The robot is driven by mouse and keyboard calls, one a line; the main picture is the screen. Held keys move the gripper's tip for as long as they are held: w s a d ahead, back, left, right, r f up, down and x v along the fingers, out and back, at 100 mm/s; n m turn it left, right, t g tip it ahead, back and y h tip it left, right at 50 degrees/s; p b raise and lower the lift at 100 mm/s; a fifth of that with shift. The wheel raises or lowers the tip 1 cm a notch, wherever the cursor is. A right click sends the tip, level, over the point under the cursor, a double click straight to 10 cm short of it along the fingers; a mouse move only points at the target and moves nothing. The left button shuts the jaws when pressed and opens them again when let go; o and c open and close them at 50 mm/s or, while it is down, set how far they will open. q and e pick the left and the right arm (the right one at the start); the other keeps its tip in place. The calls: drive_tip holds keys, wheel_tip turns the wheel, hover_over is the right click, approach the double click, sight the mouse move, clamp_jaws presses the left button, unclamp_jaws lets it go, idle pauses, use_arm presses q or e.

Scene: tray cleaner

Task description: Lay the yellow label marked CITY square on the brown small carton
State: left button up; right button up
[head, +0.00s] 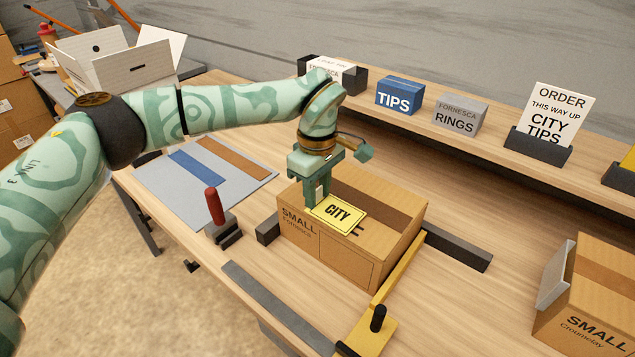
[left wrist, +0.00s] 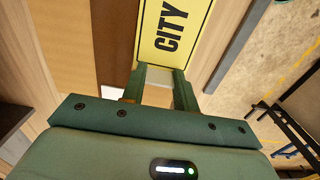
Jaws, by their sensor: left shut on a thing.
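The brown small carton (head: 345,259) stands on the wooden bench, marked SMALL, with a darker tape strip along its top. The yellow label (head: 340,213) marked CITY has a black border and lies flat-looking over the carton's top, near the front edge, hiding part of the printing. My left gripper (head: 316,203) is shut on the label's left end in the head view. In the left wrist view the label (left wrist: 173,38) extends from between the fingers (left wrist: 165,92). I cannot tell whether the label touches the carton. My right gripper is not in view.
A yellow bar (head: 398,272) and dark blocks (head: 268,230) border the carton. A red-handled tool (head: 215,207) and a grey sheet (head: 165,190) are left. Another carton (head: 590,300) is at right. The back shelf holds a blue TIPS box (head: 399,94), a grey RINGS box (head: 460,116) and an order card (head: 556,115).

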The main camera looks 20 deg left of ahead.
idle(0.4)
use_arm(q)
drive_tip(key=shift+f, duration=0.3)
idle(0.3)
drive_tip(key=o, duration=1)
drive_tip(key=shift+r, duration=0.1)
